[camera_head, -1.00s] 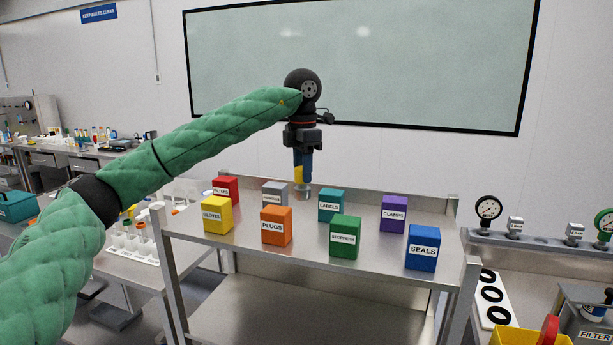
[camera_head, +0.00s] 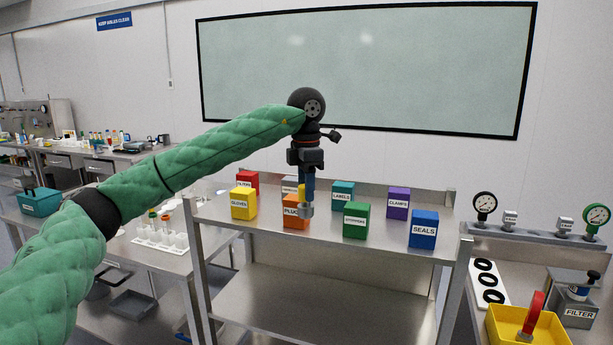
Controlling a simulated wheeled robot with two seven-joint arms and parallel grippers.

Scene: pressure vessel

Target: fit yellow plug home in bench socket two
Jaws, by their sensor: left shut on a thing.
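My left gripper (camera_head: 306,193) is at the end of the green-sleeved arm and points down. My right gripper is not in view. I cannot make out bench socket two.
A steel shelf (camera_head: 300,298) bears several labelled boxes, including the yellow GLOVES box (camera_head: 243,204) and blue SEALS box (camera_head: 423,230). At right are a gauge rail (camera_head: 530,236), a yellow tray (camera_head: 500,335) and a FILTER box (camera_head: 575,313). A bench with a tube rack (camera_head: 160,240) is at left.

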